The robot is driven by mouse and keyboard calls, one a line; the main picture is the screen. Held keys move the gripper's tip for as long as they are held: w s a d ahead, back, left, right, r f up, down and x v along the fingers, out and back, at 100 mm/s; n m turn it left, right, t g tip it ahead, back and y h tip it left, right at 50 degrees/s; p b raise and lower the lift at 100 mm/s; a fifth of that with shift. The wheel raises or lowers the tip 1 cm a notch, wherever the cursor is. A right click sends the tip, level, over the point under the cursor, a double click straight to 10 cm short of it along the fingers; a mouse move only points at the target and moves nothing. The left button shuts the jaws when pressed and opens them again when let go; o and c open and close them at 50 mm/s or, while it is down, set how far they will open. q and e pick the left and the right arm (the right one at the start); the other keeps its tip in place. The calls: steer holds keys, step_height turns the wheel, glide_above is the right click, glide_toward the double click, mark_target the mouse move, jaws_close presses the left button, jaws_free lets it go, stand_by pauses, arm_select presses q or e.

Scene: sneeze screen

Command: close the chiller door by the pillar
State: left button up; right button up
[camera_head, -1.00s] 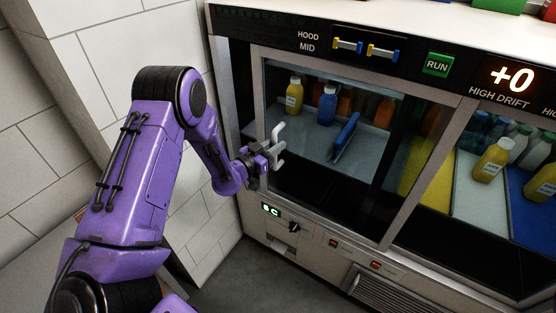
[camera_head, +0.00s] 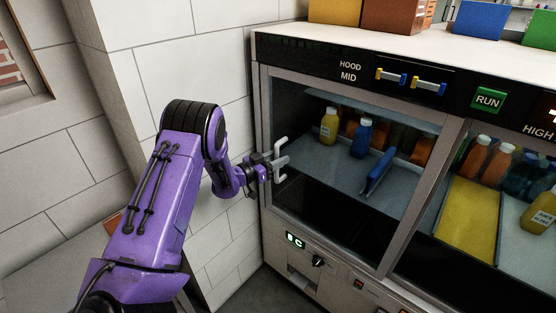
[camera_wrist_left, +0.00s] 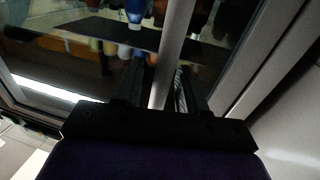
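The chiller door (camera_head: 424,198) is a glass panel in a grey metal frame on the front of the counter, at the pillar side. Only a narrow dark strip shows between its left edge and the cabinet's end. Its pale bar handle (camera_head: 281,146) stands near that left edge. My left gripper (camera_head: 278,164) is at the handle. In the left wrist view, the handle bar (camera_wrist_left: 172,45) runs between the two dark fingers (camera_wrist_left: 163,88), which look closed on it. The pillar (camera_head: 170,60) is white tile, left of the chiller. My right gripper is not in view.
Behind the glass are a yellow bottle (camera_head: 329,126), a blue bottle (camera_head: 362,138) and a blue divider (camera_head: 378,172). A control panel with a green RUN button (camera_head: 488,99) runs above. Coloured boxes (camera_head: 480,20) stand on top. My left arm is close to the tiled wall.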

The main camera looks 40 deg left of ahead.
arm_select(q)
steer(key=shift+s+a+f, duration=0.1)
steer(key=shift+s, duration=0.2)
steer(key=b+v, duration=0.2)
steer(key=v, duration=0.8)
